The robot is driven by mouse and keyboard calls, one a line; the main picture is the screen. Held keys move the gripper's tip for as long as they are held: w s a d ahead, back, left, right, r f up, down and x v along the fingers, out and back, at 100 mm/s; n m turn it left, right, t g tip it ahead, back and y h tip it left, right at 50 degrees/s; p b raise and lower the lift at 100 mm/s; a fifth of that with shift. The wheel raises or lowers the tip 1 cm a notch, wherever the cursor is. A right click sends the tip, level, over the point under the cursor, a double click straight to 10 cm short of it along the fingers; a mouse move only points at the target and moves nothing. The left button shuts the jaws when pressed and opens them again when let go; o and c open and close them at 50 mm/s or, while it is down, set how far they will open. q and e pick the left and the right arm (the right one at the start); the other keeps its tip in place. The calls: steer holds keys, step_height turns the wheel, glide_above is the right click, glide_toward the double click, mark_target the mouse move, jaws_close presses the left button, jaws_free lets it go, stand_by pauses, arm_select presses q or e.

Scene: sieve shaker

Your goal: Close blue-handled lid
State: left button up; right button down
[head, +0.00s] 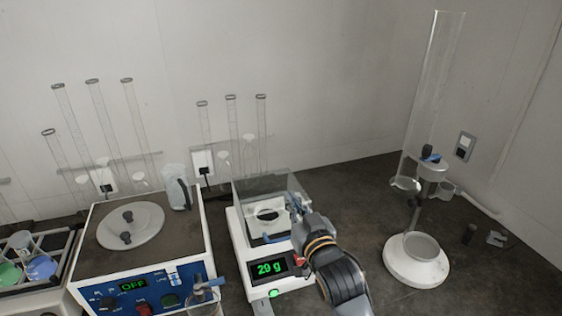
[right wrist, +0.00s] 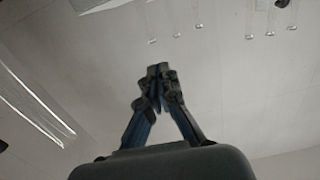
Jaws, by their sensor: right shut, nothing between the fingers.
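A white balance (head: 245,270) reading 29 g stands in the middle of the head view, with a clear box on top. The clear lid panel (head: 262,187) shows over the box, and a blue handle (head: 272,239) shows low at the box's front. I cannot tell how far the lid is open. My right gripper (head: 293,203) is at the right side of the box, its arm coming up from the lower right. It is shut and empty, with its fingertips together in the right wrist view (right wrist: 158,70). Whether it touches the lid is unclear. My left gripper is not in view.
A white-and-blue device (head: 150,285) with a round lid stands left of the balance. A white-based stand (head: 415,270) with a tall clear tube is at the right. Glass tubes (head: 230,130) stand behind. Dark counter is free between balance and stand.

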steer(key=p, duration=0.2)
glide_above(280, 209)
steer(key=shift+w+a+r, duration=0.15)
steer(key=shift+w+r, duration=0.2)
steer(key=f, duration=0.1)
steer(key=s+f+p, duration=0.1)
steer(key=f, duration=0.1)
steer(key=shift+p, duration=0.3)
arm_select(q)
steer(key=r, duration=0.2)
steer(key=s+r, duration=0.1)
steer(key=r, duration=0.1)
arm_select(e)
steer(key=shift+d+f, duration=0.2)
steer(key=shift+f, duration=0.3)
